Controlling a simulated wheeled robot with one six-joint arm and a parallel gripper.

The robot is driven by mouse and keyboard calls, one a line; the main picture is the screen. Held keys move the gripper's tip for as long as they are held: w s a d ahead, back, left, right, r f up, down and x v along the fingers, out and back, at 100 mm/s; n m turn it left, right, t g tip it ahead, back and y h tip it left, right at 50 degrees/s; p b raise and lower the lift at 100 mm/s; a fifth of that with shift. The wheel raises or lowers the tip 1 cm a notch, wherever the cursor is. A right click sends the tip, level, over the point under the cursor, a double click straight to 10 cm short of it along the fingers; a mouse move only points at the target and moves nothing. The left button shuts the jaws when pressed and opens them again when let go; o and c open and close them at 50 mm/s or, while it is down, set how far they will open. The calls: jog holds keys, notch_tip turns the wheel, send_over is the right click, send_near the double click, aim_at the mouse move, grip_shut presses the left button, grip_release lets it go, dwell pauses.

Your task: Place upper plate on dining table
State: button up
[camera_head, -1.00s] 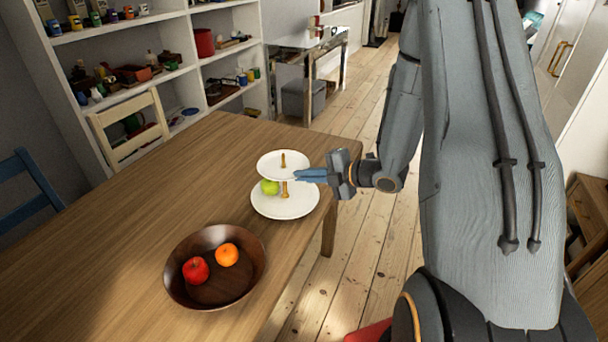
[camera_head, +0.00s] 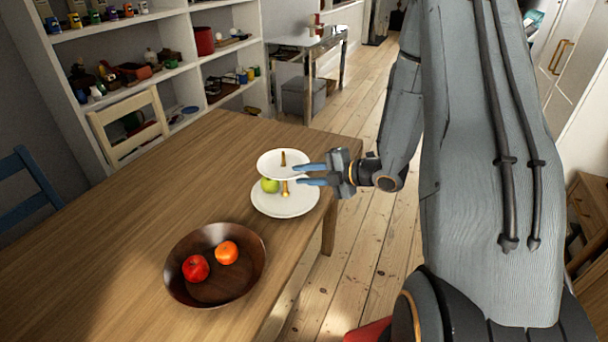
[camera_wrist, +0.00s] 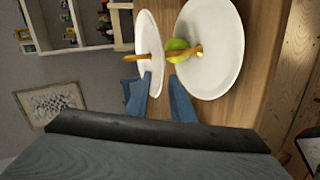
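A two-tier stand is on the wooden dining table (camera_head: 120,225), near its right end. Its white upper plate (camera_head: 272,164) sits above the larger lower plate (camera_head: 285,206), with a wooden post (camera_head: 285,187) between them. A green apple (camera_head: 270,185) rests on the lower plate. My gripper (camera_head: 305,174) is open at the right side of the stand, its blue fingers apart at the upper plate's edge. In the wrist view one finger overlaps the upper plate (camera_wrist: 147,88) and the other points toward the gap between the plates; contact cannot be told.
A dark wooden bowl (camera_head: 185,243) with a red apple (camera_head: 196,268) and an orange (camera_head: 227,253) stands at the front of the table. A cream chair (camera_head: 130,125) and a blue chair (camera_head: 25,200) stand along the far side. The table's left part is clear.

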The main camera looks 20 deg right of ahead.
jog(key=s+d+r+m+g+h+b, duration=0.25)
jog(key=s+d+m+h, duration=0.5)
jog(key=m, duration=0.65)
jog(key=s+a+r+m+g+h, duration=0.1)
jog(key=s+a+r+m+g, duration=0.1)
jog(key=s+a+m+g, duration=0.4)
jog(key=s+a+m, duration=0.4)
jog(key=s+a, duration=0.1)
jog(key=s, duration=0.4)
jog(key=shift+r+g, duration=0.25)
jog(key=shift+g, duration=0.1)
jog(key=shift+h, duration=0.25)
